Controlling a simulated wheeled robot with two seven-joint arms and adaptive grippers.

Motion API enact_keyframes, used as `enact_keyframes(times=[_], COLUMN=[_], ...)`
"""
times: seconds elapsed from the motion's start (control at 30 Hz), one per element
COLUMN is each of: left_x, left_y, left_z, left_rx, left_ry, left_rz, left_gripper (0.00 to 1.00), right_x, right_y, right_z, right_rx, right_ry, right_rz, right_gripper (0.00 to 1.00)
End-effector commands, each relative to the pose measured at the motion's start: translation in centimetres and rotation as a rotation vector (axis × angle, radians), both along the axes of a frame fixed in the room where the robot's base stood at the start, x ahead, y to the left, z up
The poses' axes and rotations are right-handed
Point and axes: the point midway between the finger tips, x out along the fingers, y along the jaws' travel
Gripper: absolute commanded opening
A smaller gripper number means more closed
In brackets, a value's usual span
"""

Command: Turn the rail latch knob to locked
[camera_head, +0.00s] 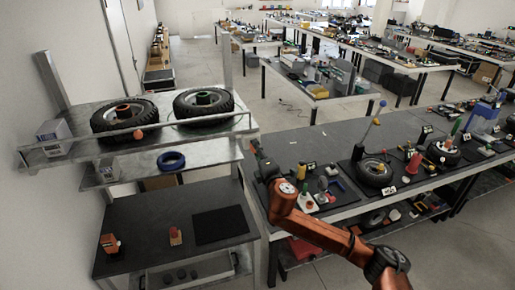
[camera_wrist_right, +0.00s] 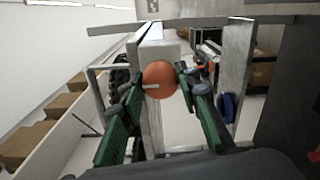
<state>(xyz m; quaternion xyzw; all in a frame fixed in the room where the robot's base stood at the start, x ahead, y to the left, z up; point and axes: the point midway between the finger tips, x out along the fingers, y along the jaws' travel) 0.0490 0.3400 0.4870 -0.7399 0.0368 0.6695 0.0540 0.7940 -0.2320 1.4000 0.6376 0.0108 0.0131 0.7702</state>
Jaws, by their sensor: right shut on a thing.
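An orange round knob (camera_wrist_right: 161,79) with a short white line across it fills the middle of the right wrist view. My right gripper (camera_wrist_right: 163,84) is shut on it, with a green finger at each side. In the head view my right gripper (camera_head: 256,149) is at the end of the orange arm, by the right side of the shelf rack; its fingers are too small there to read. An orange round piece (camera_head: 138,134) shows at the front rail in the head view; I cannot tell if it is the same knob. My left gripper is not in view.
Two tires (camera_head: 125,115) lie on the top shelf behind the rail. A blue ring (camera_head: 171,160) sits on the shelf below. The lower bench has an orange device (camera_head: 110,243) and a black mat (camera_head: 220,225). A crowded workbench (camera_head: 280,150) stands at the right.

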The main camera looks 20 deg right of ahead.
Motion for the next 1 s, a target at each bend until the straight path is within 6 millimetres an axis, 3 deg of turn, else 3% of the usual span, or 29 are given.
enact_keyframes(times=[0.53, 0.57, 0.8, 1.0], left_x=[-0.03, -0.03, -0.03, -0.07], left_y=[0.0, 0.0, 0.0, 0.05], left_z=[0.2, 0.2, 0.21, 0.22], left_rx=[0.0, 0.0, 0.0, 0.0], left_ry=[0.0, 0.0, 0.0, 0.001], left_rz=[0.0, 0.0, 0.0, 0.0], left_gripper=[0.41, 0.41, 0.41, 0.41], right_x=[-0.01, -0.01, -0.01, -0.01], right_y=[0.04, 0.04, 0.01, 0.01], right_z=[-0.24, -0.24, -0.14, -0.07], right_rx=[-0.026, -0.026, -0.024, -0.024], right_ry=[0.002, 0.002, 0.001, 0.0], right_rz=[0.0, 0.0, 0.001, 0.0], right_gripper=[0.06, 0.31, 0.47, 0.47])
